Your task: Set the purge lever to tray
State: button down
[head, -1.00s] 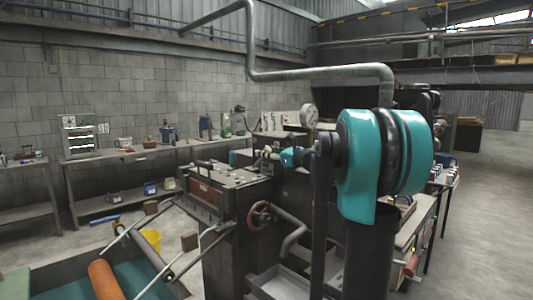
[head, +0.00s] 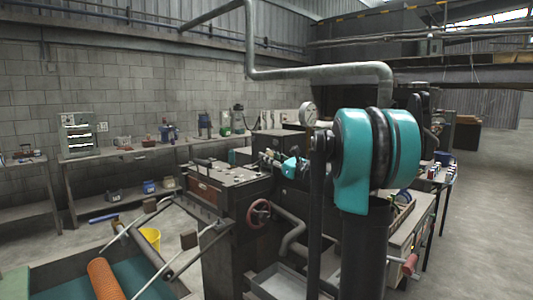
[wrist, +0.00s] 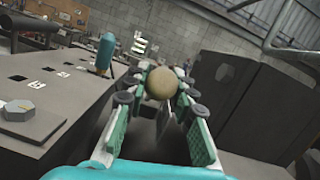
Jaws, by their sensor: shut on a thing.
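In the wrist view, a round tan knob (wrist: 160,84), which looks like the end of the purge lever, sits between the two fingers of my gripper (wrist: 160,98). The fingers are shut on it. The lever's shaft is hidden behind the knob and fingers. In the head view my teal gripper (head: 270,158) reaches left over the right end of the dark machine's top (head: 228,176); the knob is too small to make out there. White labels (wrist: 63,74) lie on the machine top left of the fingers, too small to read.
A teal upright grip (wrist: 105,50) stands on the machine top. A red handwheel (head: 259,213) and a bent pipe (head: 293,238) are on the machine's front. A gauge (head: 308,114) stands behind my arm. A grey tray (head: 277,284) lies below. An orange roll (head: 104,279) is at lower left.

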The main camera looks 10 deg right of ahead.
jog(key=shift+s+d+f, duration=0.15)
jog(key=shift+f, duration=0.2)
jog(key=c, duration=1.2)
grip_release()
jog(key=v, duration=1.2)
jog(key=shift+f, duration=0.35)
